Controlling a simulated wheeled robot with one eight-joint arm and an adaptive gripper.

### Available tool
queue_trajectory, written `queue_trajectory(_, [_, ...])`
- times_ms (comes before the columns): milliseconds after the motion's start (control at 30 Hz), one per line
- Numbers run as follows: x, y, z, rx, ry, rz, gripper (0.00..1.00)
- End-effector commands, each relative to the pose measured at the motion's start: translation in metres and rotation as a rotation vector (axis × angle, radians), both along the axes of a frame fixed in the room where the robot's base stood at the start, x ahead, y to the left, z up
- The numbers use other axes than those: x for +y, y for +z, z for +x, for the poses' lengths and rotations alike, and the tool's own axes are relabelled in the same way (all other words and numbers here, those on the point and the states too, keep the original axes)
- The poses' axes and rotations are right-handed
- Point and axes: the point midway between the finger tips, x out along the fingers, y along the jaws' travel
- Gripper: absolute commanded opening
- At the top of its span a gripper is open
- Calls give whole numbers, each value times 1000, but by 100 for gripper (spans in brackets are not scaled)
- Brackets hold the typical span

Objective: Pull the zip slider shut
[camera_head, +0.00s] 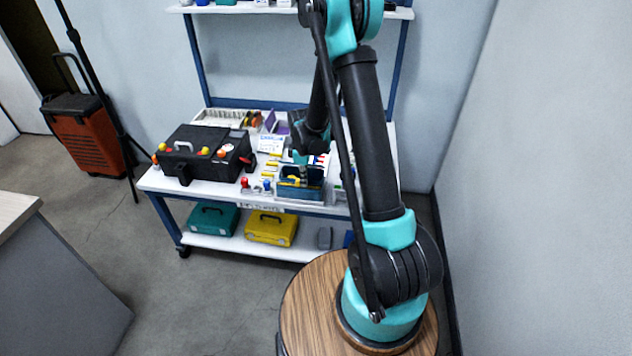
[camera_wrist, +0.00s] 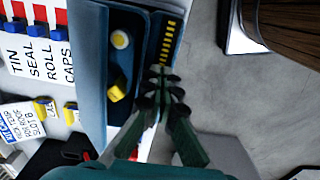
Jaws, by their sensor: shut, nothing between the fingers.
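A dark blue pouch (camera_head: 291,192) sits at the front of the white workbench. In the wrist view the pouch (camera_wrist: 91,68) lies open, with yellow zip teeth (camera_wrist: 168,42) along its right side. In the head view my gripper (camera_head: 301,172) is small and low over the pouch.
A card reading TIN, SEAL, ROLL, CAPS (camera_wrist: 40,62) lies left of the pouch. A black toolbox (camera_head: 203,150) stands at the bench's left. Teal (camera_head: 213,218) and yellow (camera_head: 271,228) cases sit on the lower shelf. Open floor (camera_wrist: 235,95) shows right of the pouch.

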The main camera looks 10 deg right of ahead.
Motion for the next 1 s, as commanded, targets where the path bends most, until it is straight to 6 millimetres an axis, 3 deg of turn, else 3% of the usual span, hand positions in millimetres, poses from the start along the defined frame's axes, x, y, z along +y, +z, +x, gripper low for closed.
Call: queue_trajectory(1000, [44, 0, 14, 0, 2, 0, 0])
